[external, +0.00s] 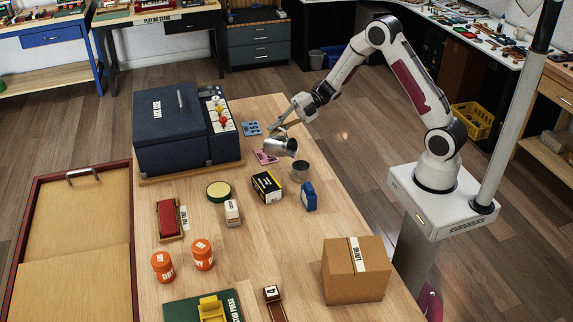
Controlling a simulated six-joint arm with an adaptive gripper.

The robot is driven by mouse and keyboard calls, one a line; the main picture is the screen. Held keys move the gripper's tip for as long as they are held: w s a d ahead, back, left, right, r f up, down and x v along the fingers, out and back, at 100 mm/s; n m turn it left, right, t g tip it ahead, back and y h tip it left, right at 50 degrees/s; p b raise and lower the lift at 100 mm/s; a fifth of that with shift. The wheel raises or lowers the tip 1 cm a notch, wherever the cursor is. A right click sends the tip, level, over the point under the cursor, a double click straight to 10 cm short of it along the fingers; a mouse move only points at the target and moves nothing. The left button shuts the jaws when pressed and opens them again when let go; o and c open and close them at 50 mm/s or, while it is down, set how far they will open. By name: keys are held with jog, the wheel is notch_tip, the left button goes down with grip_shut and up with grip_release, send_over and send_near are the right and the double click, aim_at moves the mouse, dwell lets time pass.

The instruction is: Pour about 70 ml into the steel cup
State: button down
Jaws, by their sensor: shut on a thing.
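A steel-coloured vessel (279,147) is held by my gripper (284,131) above the wooden table. The vessel is tilted, with its mouth toward the lower right. A second steel cup (300,171) stands upright on the table just below and to the right of the tilted vessel. My gripper's fingers are shut on the tilted vessel. No stream of liquid can be made out, and the contents of both vessels are too small to tell.
A black and yellow box (267,187) and a blue item (309,196) stand close to the cup. A dark blue case (172,130) is at the left. Orange jars (203,254) and a cardboard box (356,270) stand nearer.

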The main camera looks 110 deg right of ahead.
jog(key=shift+s+a+r+n+t, duration=0.2)
jog(key=shift+s+a+r+n, duration=0.1)
jog(key=shift+s+a, duration=0.2)
jog(key=shift+s+a+r+n+t, duration=0.2)
jog(key=shift+s+a+r+n, duration=0.15)
jog(key=shift+a, duration=0.25)
dwell(1.2)
jog(key=shift+w+d+f+m+g, duration=0.2)
jog(key=shift+w+d+f+m, duration=0.1)
jog(key=shift+w+d, duration=0.15)
jog(key=shift+w+d+f+m+g, duration=0.2)
jog(key=shift+w+d+m, duration=0.1)
jog(key=shift+d, duration=0.25)
jog(key=shift+w+d+f, duration=0.2)
jog(key=shift+d+f, duration=0.05)
jog(key=shift+w+d+f+m+g+y, duration=0.15)
jog(key=shift+w+d+f+m+g, duration=0.15)
jog(key=shift+f+m, duration=0.15)
jog(key=shift+w+d+f+m+g+y, duration=0.2)
jog(key=shift+d+f+m, duration=0.1)
jog(key=shift+f+m, duration=0.15)
jog(key=shift+d+f, duration=0.1)
jog(key=shift+w+d+f+m+g+y, duration=0.2)
jog(key=shift+d+f+m+g, duration=0.05)
jog(key=shift+f+m, duration=0.25)
jog(key=shift+w+d+f+m+g+y, duration=0.15)
jog(key=shift+w+d+f+m+g, duration=0.15)
jog(key=shift+f, duration=0.3)
jog(key=shift+s, duration=0.1)
